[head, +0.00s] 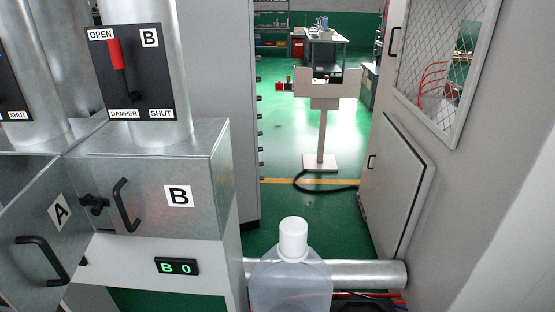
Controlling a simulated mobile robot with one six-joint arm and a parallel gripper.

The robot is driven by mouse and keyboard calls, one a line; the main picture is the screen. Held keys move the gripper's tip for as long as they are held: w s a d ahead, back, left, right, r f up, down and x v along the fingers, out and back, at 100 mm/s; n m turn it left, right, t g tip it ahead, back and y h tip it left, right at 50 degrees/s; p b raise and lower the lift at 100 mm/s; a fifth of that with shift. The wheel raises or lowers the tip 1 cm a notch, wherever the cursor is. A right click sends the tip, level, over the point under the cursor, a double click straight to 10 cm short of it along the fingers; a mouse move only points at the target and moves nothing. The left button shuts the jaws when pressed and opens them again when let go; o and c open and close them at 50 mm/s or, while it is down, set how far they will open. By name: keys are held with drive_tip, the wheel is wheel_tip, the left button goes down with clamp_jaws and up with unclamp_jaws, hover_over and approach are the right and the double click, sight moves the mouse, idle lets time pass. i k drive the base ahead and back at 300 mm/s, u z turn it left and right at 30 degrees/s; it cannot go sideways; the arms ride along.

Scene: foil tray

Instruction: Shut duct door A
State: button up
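Duct door A (75,240) is a grey metal panel at the left of the head view, with a label A and a black bar handle (42,260). It stands open, swung out at an angle from the duct housing. Its left part is cut off by the picture edge, and the opening behind it is mostly hidden. A black latch (95,204) shows by its right edge, close to door B. Door B (150,195), with its own black handle (126,205), looks flush with the housing. My gripper is not in view.
Damper panel B (140,95) has its red lever up near OPEN. A translucent bottle-like shape with a white cap (293,240) stands front centre, before a metal pipe (370,273). Green floor beyond is largely clear, with a white stand (322,135).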

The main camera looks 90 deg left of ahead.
sight(46, 231)
drive_tip(key=u, duration=4.4)
drive_tip(key=i, duration=1)
drive_tip(key=u, duration=0.7)
drive_tip(key=k, duration=1.4)
drive_tip(key=z, duration=0.1)
